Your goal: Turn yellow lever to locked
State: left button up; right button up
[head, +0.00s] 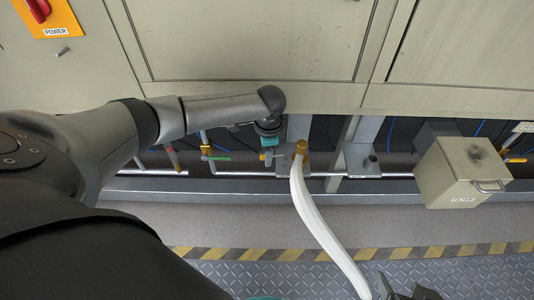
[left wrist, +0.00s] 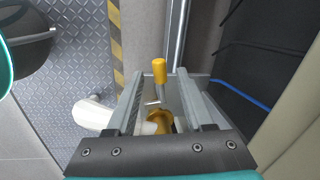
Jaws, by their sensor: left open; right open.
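The yellow lever (left wrist: 159,72) shows in the left wrist view as a yellow grip on a short metal stem. Below it is a brass fitting (left wrist: 158,118), partly hidden by my gripper. My left gripper (left wrist: 158,92) is open, with one finger on each side of the lever in the picture; I cannot tell whether they touch it. In the head view my left gripper (head: 278,154) is under the cabinet's lower edge, and I cannot pick out this lever there. My right gripper (head: 408,292) is only partly in view at the bottom edge, open.
A white hose (head: 319,230) runs down from the brass fitting (head: 301,148), right of my left gripper. A beige box (head: 455,178) with a handle stands further right. Pipes and a green lever (head: 217,158) lie to the left. The patterned floor (head: 300,278) is open in front.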

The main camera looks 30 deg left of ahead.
pick_arm(q)
jog(key=shift+f, duration=0.2)
jog(key=shift+c, duration=0.2)
grip_shut()
dwell(1.4)
